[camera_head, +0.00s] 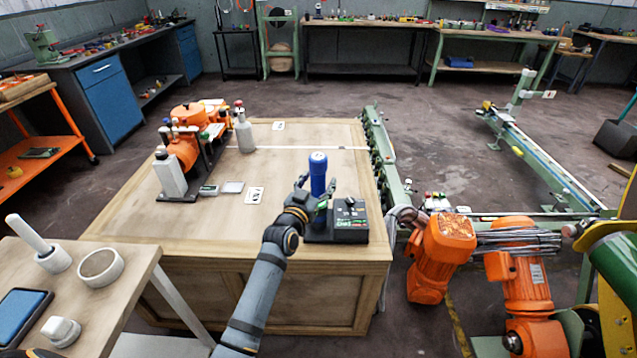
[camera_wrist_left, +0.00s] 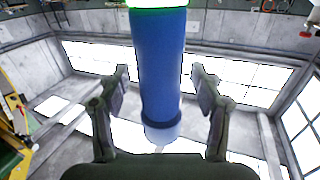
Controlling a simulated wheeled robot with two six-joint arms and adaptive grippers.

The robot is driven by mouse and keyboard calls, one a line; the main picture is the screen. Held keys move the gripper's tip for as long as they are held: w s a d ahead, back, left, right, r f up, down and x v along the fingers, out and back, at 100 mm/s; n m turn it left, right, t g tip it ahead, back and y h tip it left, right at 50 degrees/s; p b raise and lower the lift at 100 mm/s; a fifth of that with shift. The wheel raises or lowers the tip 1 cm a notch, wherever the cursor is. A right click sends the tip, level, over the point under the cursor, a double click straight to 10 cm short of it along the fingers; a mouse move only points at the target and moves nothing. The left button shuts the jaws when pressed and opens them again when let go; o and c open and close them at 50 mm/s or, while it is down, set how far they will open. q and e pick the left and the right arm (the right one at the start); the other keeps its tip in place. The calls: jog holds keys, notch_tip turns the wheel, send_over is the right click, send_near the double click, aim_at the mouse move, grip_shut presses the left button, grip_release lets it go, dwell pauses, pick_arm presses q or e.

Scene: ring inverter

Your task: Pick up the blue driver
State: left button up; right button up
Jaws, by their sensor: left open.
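The blue driver (camera_head: 318,172) stands upright as a blue cylinder near the front right of the wooden workbench (camera_head: 225,225). My left gripper (camera_head: 317,193) is open, with its fingers at either side of the driver's lower part. In the left wrist view the driver (camera_wrist_left: 158,65) runs down the middle between the two spread fingers of my left gripper (camera_wrist_left: 158,95), with visible gaps at both sides. The driver's foot is hidden behind the gripper in the head view. My right gripper is not in view.
A dark device (camera_head: 345,222) sits close right of my left gripper. An orange machine (camera_head: 185,145) with bottles stands at the bench's back left. Orange arm-like machinery (camera_head: 440,255) is beyond the bench's right edge. The bench's front left is clear.

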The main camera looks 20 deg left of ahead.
pick_arm(q)
jog(key=shift+w, duration=0.25)
jog(key=shift+s, duration=0.1)
grip_shut()
jog(key=shift+r, duration=0.15)
